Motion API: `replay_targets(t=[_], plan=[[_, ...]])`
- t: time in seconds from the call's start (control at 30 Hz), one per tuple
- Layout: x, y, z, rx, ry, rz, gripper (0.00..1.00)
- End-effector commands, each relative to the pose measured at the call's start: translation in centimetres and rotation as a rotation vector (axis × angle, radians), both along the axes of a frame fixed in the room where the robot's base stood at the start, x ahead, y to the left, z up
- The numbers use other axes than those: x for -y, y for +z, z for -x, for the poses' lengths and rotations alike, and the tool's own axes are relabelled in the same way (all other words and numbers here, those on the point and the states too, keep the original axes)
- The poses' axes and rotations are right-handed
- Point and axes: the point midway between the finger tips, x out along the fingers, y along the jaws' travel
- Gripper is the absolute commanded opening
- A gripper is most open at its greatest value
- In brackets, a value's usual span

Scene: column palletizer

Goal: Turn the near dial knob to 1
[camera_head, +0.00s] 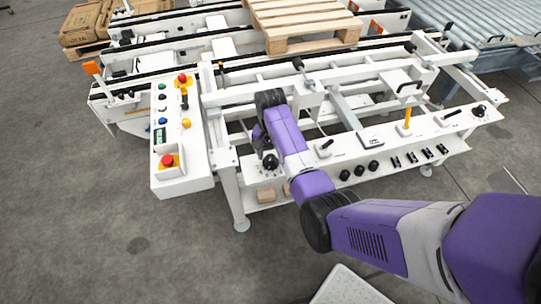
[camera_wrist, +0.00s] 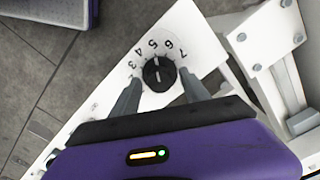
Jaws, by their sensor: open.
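The near dial knob (camera_wrist: 159,74) is round and black, on a white panel with the numbers 3 to 7 showing around its upper side. A small pale mark on the knob points up, roughly toward the 5; the 1 is not readable. In the head view the knob (camera_head: 270,162) sits at the left end of the front panel, just below my gripper (camera_head: 262,140). In the wrist view my gripper (camera_wrist: 161,78) is open, with one finger on each side of the knob. I cannot tell whether the fingers touch it.
The front panel (camera_head: 322,172) also carries several black knobs (camera_head: 359,171), switches, a yellow lever (camera_head: 407,118) and a far dial (camera_head: 479,110). A control box (camera_head: 180,178) with red buttons stands to the left. Open floor (camera_head: 90,230) lies in front.

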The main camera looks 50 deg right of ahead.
Motion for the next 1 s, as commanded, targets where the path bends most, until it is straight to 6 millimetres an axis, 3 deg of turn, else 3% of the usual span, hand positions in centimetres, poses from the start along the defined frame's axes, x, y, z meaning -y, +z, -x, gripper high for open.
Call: replay_targets(t=[0.27, 0.57, 1.0], plan=[[0.00, -0.26, 0.01, 0.000, 0.000, 0.000, 0.54], [0.00, -0.24, 0.01, 0.000, 0.000, 0.000, 0.00], [0.00, -0.05, 0.03, -0.001, 0.083, 0.000, 0.00]])
